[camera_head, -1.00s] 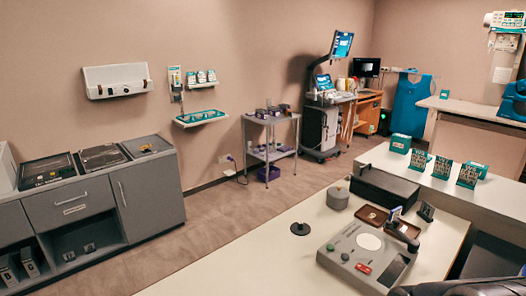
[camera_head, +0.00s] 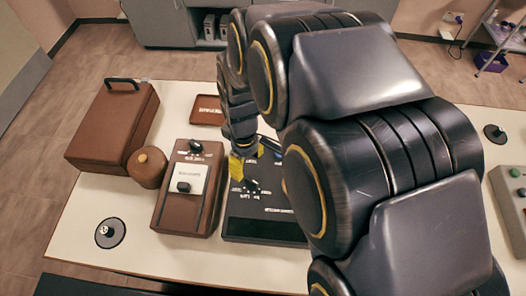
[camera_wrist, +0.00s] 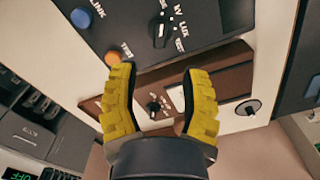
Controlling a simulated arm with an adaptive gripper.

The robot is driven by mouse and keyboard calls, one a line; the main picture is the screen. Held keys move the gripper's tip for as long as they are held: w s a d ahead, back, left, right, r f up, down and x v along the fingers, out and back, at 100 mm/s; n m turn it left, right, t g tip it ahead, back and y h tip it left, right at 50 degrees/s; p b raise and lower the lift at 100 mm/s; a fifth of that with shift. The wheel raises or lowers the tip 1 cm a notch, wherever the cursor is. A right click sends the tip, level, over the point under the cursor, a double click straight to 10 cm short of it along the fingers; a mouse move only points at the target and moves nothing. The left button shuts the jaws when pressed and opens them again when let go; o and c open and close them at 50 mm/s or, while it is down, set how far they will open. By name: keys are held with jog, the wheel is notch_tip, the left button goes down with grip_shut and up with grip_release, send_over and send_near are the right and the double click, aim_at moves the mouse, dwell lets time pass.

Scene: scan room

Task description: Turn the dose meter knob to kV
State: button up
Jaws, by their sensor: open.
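The dose meter (camera_head: 265,230) is a dark panel on the white table. In the wrist view its dark face (camera_wrist: 110,40) carries a black knob (camera_wrist: 161,30) with white labels around it, including kV and LUX, plus a blue and an orange button. The knob also shows in the head view (camera_head: 251,186). I cannot tell which label it points to. My gripper (camera_wrist: 158,75) has yellow fingers spread open and empty. In the head view its yellow fingers (camera_head: 243,165) are over the meter near the knob. The knob lies beyond the fingertips in the wrist view, not between them. My arm hides part of the meter.
A brown device (camera_head: 172,215) with its own black knobs stands left of the meter. A brown round pot (camera_head: 147,166), a brown case (camera_head: 110,130) and a brown tray (camera_head: 207,110) are close by. A black disc (camera_head: 111,232) lies on bare table at the front left.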

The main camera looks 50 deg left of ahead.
aim_at(249, 178)
notch_tip(249, 178, down, 8)
jog(key=shift+d+r, duration=0.1)
jog(key=shift+r, duration=0.1)
grip_shut()
